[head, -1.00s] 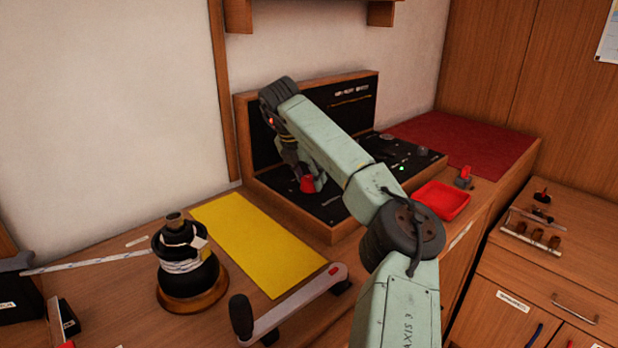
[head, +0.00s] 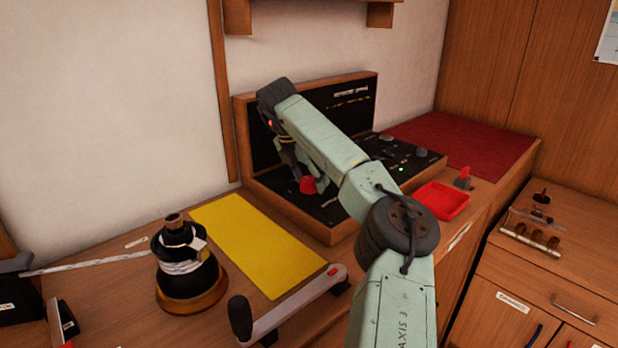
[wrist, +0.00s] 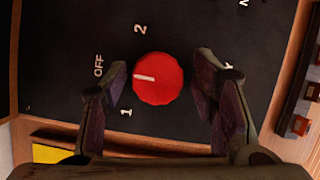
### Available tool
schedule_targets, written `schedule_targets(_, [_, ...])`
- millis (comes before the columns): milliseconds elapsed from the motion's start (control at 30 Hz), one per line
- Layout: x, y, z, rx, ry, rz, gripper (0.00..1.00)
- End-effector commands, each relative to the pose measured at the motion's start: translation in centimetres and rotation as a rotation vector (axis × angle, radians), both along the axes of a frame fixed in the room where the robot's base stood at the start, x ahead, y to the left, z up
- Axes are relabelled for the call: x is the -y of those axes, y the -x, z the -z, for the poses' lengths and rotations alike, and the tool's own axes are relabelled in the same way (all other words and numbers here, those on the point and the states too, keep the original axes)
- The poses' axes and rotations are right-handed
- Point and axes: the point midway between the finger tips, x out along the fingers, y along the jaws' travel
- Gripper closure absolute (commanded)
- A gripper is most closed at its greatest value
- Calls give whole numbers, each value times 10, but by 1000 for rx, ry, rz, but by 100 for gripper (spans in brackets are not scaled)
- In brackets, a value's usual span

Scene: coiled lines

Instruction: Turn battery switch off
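The battery switch is a round red knob (wrist: 158,78) on a black panel (wrist: 60,30), with the labels OFF, 1 and 2 around it in the wrist view. Its white pointer mark points left in that view, between OFF and 1. My gripper (wrist: 160,82) is open around the knob, one finger on each side, with a gap on both sides. In the head view the red knob (head: 307,185) shows just below my gripper, on the wood-framed panel (head: 325,228). My arm hides part of the panel, and the fingertips are hard to make out there.
A red tray (head: 441,201) and a small red-topped lever (head: 464,178) stand right of the panel. A yellow mat (head: 258,245), a black winch (head: 188,265) and a crank handle (head: 290,308) lie in front and to the left. The red mat (head: 460,145) is clear.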

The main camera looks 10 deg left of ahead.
Motion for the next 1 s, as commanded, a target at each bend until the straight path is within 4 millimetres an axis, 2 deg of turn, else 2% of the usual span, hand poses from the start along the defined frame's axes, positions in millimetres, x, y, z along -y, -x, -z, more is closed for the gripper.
schedule_targets(300, [-1,0,-1,2,-2,-3,41])
schedule_targets(433, [-3,3,-8,3,-1,-2,41])
schedule_targets(567, [-7,9,-29,5,-2,-3,41])
schedule_targets(800, [-17,27,-77,5,-1,-1,41])
schedule_targets(1000, [-23,37,-103,2,0,-1,41])
